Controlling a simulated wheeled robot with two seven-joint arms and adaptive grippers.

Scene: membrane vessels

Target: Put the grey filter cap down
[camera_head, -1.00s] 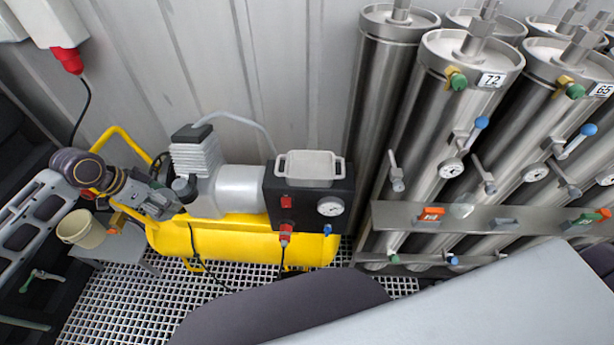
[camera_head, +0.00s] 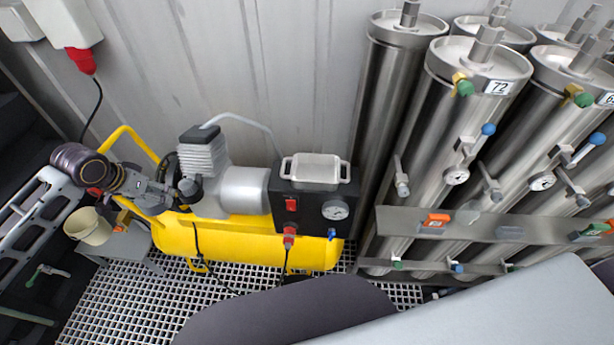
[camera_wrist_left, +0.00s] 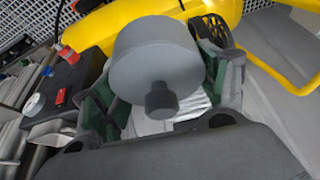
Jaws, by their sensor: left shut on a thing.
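The grey filter cap (camera_wrist_left: 152,55), a round grey disc with a short dark knob, shows large in the left wrist view. My left gripper (camera_head: 168,194) is shut on it, with dark green-padded fingers on either side of it. In the head view the gripper is at the left side of the yellow compressor (camera_head: 235,240), close to its ribbed grey cylinder head (camera_head: 203,152). The cap is small and dark there, near the fingertips. I cannot tell whether it touches the compressor. My right gripper is not in view.
A low grey table (camera_head: 130,246) with a beige bucket (camera_head: 88,226) and a small orange item stands left of the compressor. A white tray (camera_head: 315,170) sits on the compressor's black box. Steel membrane vessels (camera_head: 430,130) fill the right side. Grating floor lies in front.

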